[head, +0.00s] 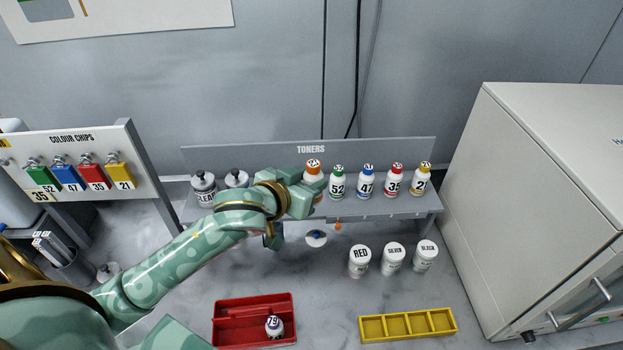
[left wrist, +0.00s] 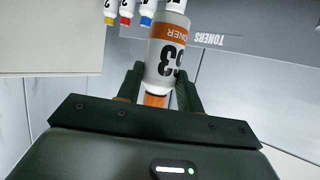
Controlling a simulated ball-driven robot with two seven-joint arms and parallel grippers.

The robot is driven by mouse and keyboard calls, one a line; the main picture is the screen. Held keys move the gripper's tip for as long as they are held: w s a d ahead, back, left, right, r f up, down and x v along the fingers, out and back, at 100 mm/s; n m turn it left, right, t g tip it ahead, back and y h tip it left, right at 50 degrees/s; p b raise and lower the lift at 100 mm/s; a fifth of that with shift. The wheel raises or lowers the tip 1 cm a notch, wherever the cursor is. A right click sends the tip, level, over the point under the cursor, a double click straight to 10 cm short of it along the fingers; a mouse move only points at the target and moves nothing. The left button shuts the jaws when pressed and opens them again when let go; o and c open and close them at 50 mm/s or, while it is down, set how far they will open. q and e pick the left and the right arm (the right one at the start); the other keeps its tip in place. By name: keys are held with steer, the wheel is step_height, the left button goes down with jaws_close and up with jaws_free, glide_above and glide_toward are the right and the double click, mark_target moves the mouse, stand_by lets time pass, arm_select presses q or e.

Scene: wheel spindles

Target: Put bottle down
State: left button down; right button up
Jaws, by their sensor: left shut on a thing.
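My left gripper (head: 305,190) is shut on a white toner bottle with an orange cap and orange band (head: 313,168). In the left wrist view, this bottle (left wrist: 166,55) sits between the two dark fingers, its lettering upside down. In the head view it is at the left end of the row of toner bottles, at the grey toner shelf (head: 390,206). The gripper and arm hide its lower part, so I cannot tell whether its base touches the shelf. My right gripper is not in view.
Toner bottles with green (head: 338,184), blue (head: 366,182), red (head: 393,181) and yellow (head: 421,179) caps stand right of it. Clear bottles (head: 204,190) stand left. Below are white jars (head: 360,262), a red tray (head: 229,327) holding a small bottle (head: 274,328), and a yellow tray (head: 381,317).

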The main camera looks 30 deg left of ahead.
arm_select(q)
steer(key=w+a+f, duration=0.3)
steer(key=f, duration=0.1)
steer(key=w+a+f+b, duration=0.1)
steer(key=w+a+f, duration=0.2)
steer(key=a+f, duration=0.1)
steer(key=w+a+f+b, duration=0.1)
steer(key=w+a+f, duration=0.2)
steer(key=f, duration=0.1)
steer(key=shift+w+a, duration=0.1)
steer(key=shift+a, duration=0.15)
steer(key=shift+f, duration=0.45)
steer(key=shift+f, duration=0.1)
steer(key=c, duration=0.9)
jaws_free()
steer(key=p+v, duration=0.1)
steer(key=v, duration=1.1)
